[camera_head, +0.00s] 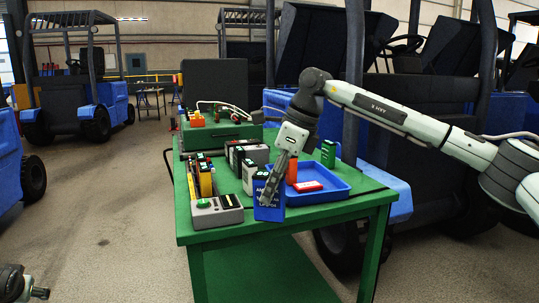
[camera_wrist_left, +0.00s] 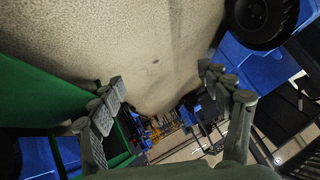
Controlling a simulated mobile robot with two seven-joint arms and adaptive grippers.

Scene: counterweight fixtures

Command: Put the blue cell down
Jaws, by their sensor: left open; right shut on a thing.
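The blue cell (camera_head: 261,208) is a dark blue block with pale lettering, upright near the front edge of the green table (camera_head: 335,213). My right gripper (camera_head: 272,188) reaches down from above and is shut on it, partly covering its face. I cannot tell whether the cell's base touches the tabletop. My left gripper is low at the left edge of the head view, away from the table. In the left wrist view it (camera_wrist_left: 165,108) is open and empty, its fingers wide apart over the floor.
A grey charger (camera_head: 216,212) stands left of the blue cell, a blue tray (camera_head: 335,188) with a red cell (camera_head: 308,186) lying in it to the right. Yellow (camera_head: 206,180), grey and green cells (camera_head: 328,154) stand around. Blue forklifts (camera_head: 80,95) are behind. The table's front right is bare.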

